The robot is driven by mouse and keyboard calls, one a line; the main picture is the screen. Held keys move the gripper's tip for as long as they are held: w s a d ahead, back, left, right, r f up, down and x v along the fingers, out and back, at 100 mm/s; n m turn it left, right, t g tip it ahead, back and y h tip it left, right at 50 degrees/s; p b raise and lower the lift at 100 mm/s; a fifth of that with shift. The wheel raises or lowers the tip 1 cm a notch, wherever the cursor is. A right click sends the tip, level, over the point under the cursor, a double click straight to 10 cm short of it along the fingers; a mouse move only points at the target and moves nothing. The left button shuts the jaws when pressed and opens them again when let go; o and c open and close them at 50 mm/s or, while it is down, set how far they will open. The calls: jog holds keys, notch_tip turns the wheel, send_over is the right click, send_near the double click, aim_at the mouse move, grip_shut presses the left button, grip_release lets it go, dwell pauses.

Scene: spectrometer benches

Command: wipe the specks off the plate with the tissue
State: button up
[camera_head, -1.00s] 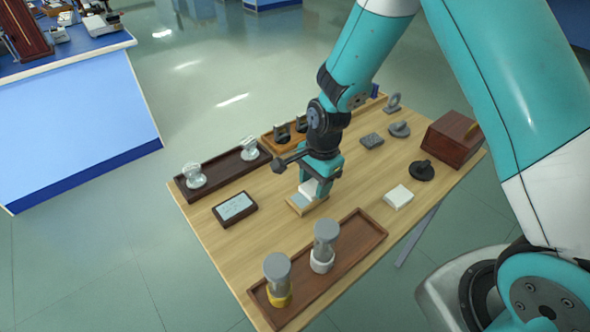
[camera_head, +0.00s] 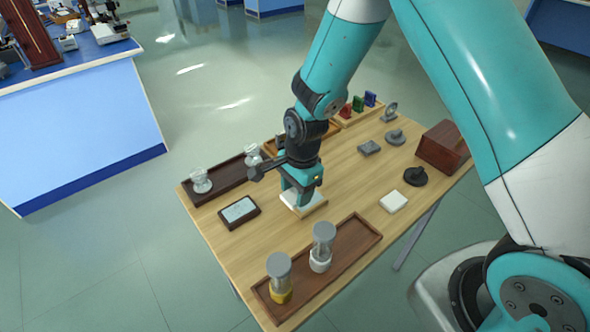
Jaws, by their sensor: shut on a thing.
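My gripper (camera_head: 300,193) is shut on the white tissue (camera_head: 289,198), only part of which shows below the fingers. The gripper is directly over a small plate with a pale wooden edge (camera_head: 316,210), near the middle of the bench. The tissue appears to be at the plate's surface, but I cannot tell whether it touches. The gripper and tissue hide most of the plate's top, and no specks can be made out.
A dark-framed panel (camera_head: 239,212) lies to the left and a white block (camera_head: 393,202) to the right. In front, a brown tray (camera_head: 353,257) holds two grey-capped jars. A dark tray (camera_head: 226,183) with glassware stands behind. A wooden box (camera_head: 443,146) is at right.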

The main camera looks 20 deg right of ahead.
jog(key=shift+r+p, duration=1.7)
jog(key=shift+r, duration=0.6)
